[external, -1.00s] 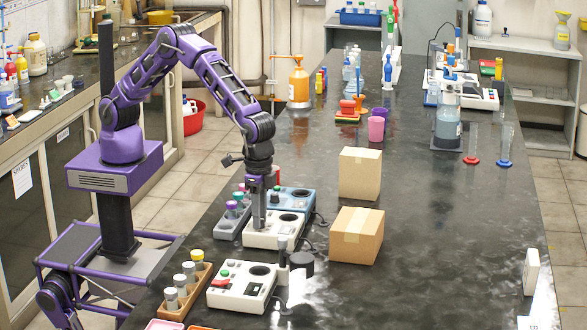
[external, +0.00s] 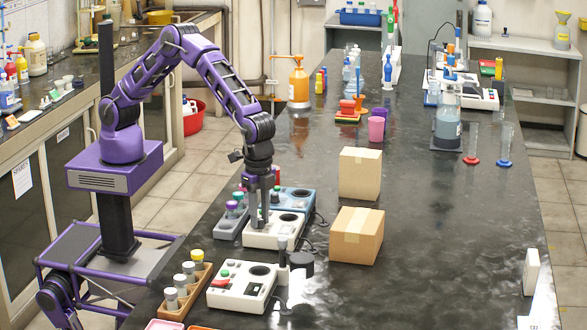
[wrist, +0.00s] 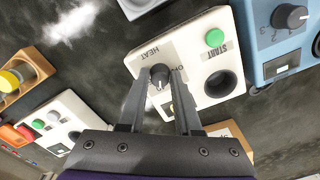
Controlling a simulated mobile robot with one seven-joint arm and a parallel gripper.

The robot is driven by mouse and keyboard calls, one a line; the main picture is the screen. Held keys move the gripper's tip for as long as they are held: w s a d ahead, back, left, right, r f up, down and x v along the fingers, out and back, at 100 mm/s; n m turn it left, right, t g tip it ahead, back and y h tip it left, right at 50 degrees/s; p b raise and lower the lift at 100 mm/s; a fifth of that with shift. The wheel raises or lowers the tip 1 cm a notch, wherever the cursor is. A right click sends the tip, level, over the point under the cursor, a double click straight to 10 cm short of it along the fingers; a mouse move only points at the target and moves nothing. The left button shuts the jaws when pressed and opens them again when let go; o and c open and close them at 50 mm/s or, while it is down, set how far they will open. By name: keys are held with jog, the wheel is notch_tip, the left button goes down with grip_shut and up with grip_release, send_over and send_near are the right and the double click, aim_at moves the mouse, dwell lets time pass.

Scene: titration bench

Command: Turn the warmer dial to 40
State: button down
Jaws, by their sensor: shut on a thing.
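The white warmer (external: 278,232) is the middle unit on the dark bench, between a blue unit and another white unit. In the wrist view its panel (wrist: 205,52) carries a "HEAT" label, a green "START" button (wrist: 215,37), a dark round well (wrist: 217,83) and a dark dial (wrist: 159,75). My gripper (external: 259,222) points down onto this panel. In the wrist view its two fingers (wrist: 162,78) are shut on the dial, one on each side. A pale pointer mark shows on the dial. The scale numbers are partly hidden by the fingers and cannot be read.
The blue unit (external: 293,198) stands just behind the warmer, the other white unit (external: 240,287) in front. A vial rack (external: 187,290) stands at the front left. Two cardboard boxes (external: 357,235) (external: 360,174) stand to the right. The bench's right side is mostly clear.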

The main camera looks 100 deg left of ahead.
aim_at(260, 219)
jog(key=c, duration=0.6)
grip_release()
notch_tip(260, 219, up, 18)
jog(key=shift+f, duration=0.25)
